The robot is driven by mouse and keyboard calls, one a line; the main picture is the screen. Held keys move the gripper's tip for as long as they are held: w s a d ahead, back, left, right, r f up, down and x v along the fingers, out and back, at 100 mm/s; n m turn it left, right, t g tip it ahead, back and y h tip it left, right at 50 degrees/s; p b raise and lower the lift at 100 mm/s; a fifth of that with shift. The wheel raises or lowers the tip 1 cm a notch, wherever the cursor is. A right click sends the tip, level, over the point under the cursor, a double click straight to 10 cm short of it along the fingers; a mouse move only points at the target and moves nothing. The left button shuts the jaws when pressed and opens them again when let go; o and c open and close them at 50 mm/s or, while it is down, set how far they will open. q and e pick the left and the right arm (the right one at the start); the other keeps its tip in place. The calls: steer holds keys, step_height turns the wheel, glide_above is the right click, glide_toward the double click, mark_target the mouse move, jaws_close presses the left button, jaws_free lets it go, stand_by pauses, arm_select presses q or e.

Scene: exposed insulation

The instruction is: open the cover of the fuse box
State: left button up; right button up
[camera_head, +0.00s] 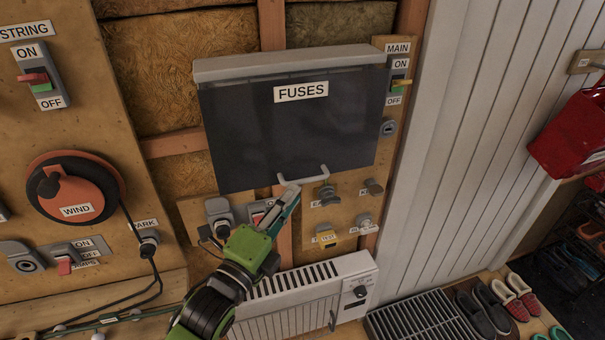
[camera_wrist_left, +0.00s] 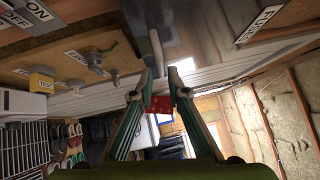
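The fuse box has a dark, glossy cover (camera_head: 300,135) labelled FUSES under a grey top edge (camera_head: 290,63). The cover is down over the box. A pale U-shaped handle (camera_head: 305,177) sits at its lower edge; the handle also shows in the left wrist view (camera_wrist_left: 157,50). My left gripper (camera_head: 292,188) reaches up from below to the left part of the handle. In the left wrist view its fingers (camera_wrist_left: 160,76) are apart, with the handle bar in line with the gap between them. I cannot tell whether they touch it. My right gripper is not in view.
Switches and knobs sit below the box, including a yellow one (camera_head: 327,238). The MAIN switch (camera_head: 399,80) is at its right. A heater (camera_head: 305,297) stands below. The orange WIND dial (camera_head: 75,190) is at left. A white plank wall (camera_head: 460,140) is at right.

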mark_target(303, 181)
arm_select(q)
steer(key=p+x, duration=0.1)
steer(key=x, duration=0.5)
jaws_close()
